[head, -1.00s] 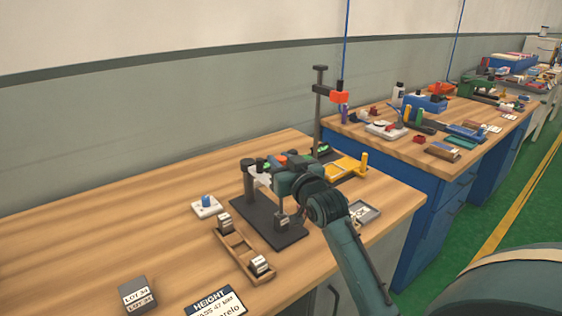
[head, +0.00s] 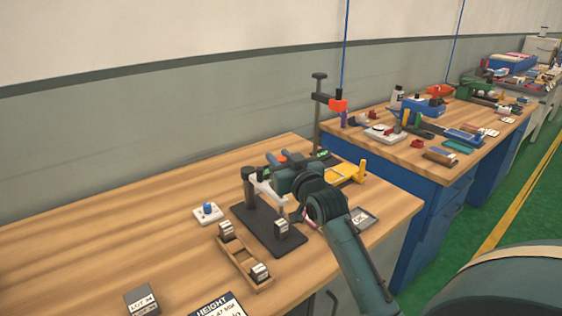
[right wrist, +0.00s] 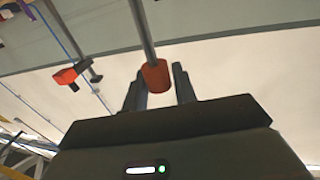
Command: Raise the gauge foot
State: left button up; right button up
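The height gauge has a black base plate (head: 262,226), a dark post (head: 248,186) and a pale arm (head: 264,188). A small labelled block (head: 282,229) stands on the plate below a thin spindle. Whether the gauge foot touches it is too small to tell. My right gripper (head: 279,179) is at the gauge arm and hides part of it. In the tilted right wrist view, a red knob (right wrist: 155,76) on a metal rod (right wrist: 141,30) lies between my spread fingers (right wrist: 160,84); I see no clear grip on it. My left gripper is not in view.
A wooden tray (head: 243,259) with two blocks and a white pad with a blue knob (head: 208,212) lie left of the gauge. A grey tray (head: 372,221) sits right of my arm. A yellow fixture (head: 345,172) and tall stand (head: 317,118) are behind.

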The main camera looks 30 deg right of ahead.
jog(key=o, duration=0.3)
jog(key=shift+f, duration=0.15)
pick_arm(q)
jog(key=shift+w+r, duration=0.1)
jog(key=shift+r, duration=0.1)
pick_arm(e)
jog(key=shift+s, duration=0.15)
pick_arm(q)
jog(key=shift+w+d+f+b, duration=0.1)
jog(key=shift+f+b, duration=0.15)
jog(key=shift+b, duration=0.4)
pick_arm(e)
jog(key=s, duration=0.4)
jog(key=s+a, duration=0.1)
jog(key=s, duration=0.7)
jog(key=shift+s+a, duration=0.3)
jog(key=shift+s, duration=0.1)
